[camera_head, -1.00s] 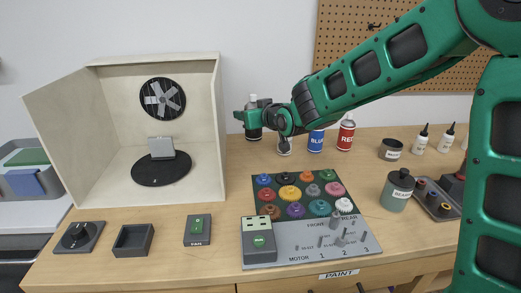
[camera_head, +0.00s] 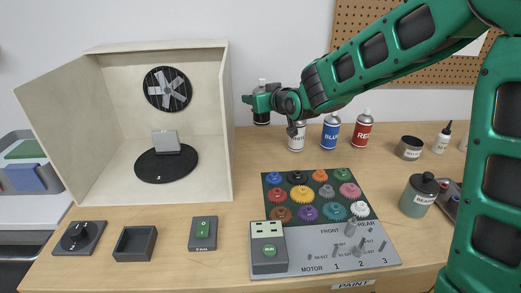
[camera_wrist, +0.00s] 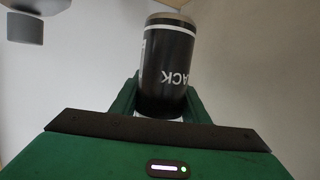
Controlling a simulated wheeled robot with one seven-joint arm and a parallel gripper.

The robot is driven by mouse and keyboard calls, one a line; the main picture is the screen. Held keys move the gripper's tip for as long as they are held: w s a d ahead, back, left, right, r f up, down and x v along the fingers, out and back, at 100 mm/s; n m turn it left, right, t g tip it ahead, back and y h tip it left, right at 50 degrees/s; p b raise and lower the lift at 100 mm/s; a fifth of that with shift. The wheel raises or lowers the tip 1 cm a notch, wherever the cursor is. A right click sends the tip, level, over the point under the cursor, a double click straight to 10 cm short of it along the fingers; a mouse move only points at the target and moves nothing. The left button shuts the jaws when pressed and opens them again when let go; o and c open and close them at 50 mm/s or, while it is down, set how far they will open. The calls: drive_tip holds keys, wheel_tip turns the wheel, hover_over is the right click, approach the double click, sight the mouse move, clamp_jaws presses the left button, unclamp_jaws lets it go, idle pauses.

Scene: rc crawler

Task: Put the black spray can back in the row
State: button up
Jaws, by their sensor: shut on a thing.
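The black spray can (camera_head: 262,117) is at the left end of the row by the back wall, beside the spray booth. My gripper (camera_head: 260,102) is shut around it, with the white cap above and the black body below the fingers. In the wrist view the black can (camera_wrist: 168,62) stands between the two green fingers, its "BLACK" label partly visible and upside down. The white can (camera_head: 296,136), the blue can (camera_head: 331,131) and the red can (camera_head: 362,129) stand to its right. Whether the black can's base touches the table is unclear.
The spray booth (camera_head: 228,130) stands close on the left. In front lie the gear mat (camera_head: 270,205) and the motor panel (camera_head: 340,255). A small dark cup (camera_head: 410,148) and a grey-green jar (camera_head: 418,196) stand to the right. My arm crosses above the cans.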

wheel_tip(320, 180, down, 10)
drive_tip(key=shift+r, duration=0.1)
idle(0.4)
drive_tip(key=o, duration=1.2)
drive_tip(key=shift+f, duration=0.2)
drive_tip(key=shift+c, duration=0.2)
drive_tip(key=shift+s+d+r, duration=0.1)
drive_tip(key=shift+s+r, duration=0.05)
drive_tip(key=v, duration=1.1)
drive_tip(key=shift+s, duration=0.35)
drive_tip(key=shift+r, duration=0.1)
